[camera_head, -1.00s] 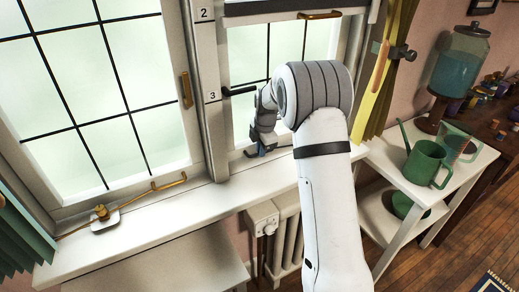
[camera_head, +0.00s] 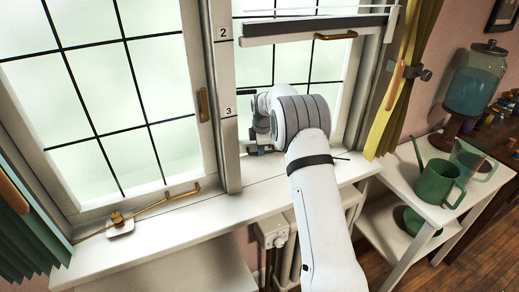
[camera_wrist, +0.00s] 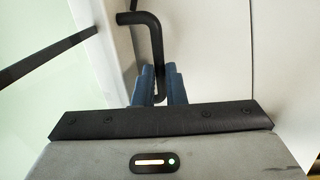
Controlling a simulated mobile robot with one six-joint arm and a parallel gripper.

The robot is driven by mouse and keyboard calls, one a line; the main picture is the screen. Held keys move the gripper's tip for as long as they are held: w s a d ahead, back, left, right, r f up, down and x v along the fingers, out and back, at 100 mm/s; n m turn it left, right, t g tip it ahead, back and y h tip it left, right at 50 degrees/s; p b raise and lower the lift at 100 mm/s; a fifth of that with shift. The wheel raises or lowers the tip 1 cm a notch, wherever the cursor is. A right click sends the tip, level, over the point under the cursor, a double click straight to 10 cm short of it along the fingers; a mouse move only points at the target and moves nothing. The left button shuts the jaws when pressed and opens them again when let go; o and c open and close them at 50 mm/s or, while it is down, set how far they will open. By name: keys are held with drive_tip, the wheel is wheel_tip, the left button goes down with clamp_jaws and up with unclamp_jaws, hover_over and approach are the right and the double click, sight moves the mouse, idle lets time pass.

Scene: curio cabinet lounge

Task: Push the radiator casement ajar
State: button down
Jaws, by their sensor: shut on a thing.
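The radiator casement (camera_head: 250,68) is the right window, with frosted panes and dark glazing bars, above the radiator (camera_head: 287,250). My gripper (camera_wrist: 160,88) is at the casement's lower left, low over the sill in the head view. In the wrist view its two blue fingers are shut on a black bent handle (camera_wrist: 152,38), whose upper bend sticks out beyond them. A pale frame lies beside the handle.
A brass-handled hinged pane (camera_head: 315,27) tilts in above my arm. A thin black rod (camera_head: 345,157) shows right of it. The left window (camera_head: 110,90) has a brass stay (camera_head: 180,194). A white shelf (camera_head: 458,212) with a green watering can (camera_head: 437,183) stands at right, beside a yellow curtain (camera_head: 400,90).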

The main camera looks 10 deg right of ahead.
drive_tip(key=c, duration=1.5)
unclamp_jaws()
wheel_tip(320, 180, up, 8)
drive_tip(key=s, duration=0.1)
drive_tip(key=shift+s+f+b, duration=0.2)
drive_tip(key=shift+s+b, duration=0.1)
drive_tip(key=shift+b, duration=0.15)
